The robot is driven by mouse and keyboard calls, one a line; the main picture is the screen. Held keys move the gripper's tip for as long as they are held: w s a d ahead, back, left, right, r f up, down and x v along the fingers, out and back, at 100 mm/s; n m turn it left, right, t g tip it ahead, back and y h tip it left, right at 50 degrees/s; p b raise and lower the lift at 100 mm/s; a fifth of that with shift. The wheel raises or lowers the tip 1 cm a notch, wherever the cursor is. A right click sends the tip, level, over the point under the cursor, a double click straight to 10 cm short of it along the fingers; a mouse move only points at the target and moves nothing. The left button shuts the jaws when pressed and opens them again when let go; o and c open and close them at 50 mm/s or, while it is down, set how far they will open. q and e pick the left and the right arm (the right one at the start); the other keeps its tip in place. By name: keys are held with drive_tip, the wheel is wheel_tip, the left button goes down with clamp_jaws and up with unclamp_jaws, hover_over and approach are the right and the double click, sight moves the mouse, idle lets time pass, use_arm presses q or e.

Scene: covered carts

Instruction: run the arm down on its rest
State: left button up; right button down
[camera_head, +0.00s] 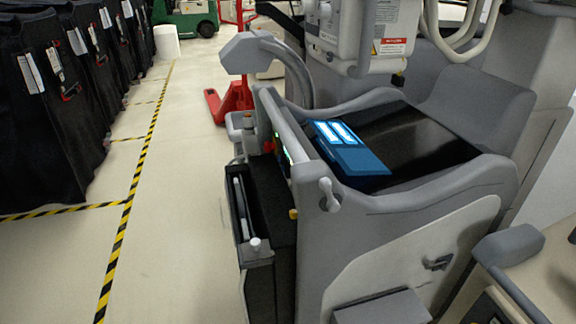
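A grey wheeled machine (400,215) fills the middle and right of the head view. Above its front hangs a white-grey boxy unit (343,28) with a red and white warning label, cut off by the top edge; it looks like the end of the machine's arm. A dark gap shows between this unit and the machine's top. I cannot tell which part is the rest. A blue panel with a lit screen (350,150) lies on the black top surface (425,140). Neither of my grippers is in view.
Black covered carts (45,110) line the left. Yellow-black floor tape (130,200) runs along the clear pale floor (185,200). A red pallet jack (235,100) and a green vehicle (187,18) stand behind. Another grey-beige machine part (508,243) is at lower right.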

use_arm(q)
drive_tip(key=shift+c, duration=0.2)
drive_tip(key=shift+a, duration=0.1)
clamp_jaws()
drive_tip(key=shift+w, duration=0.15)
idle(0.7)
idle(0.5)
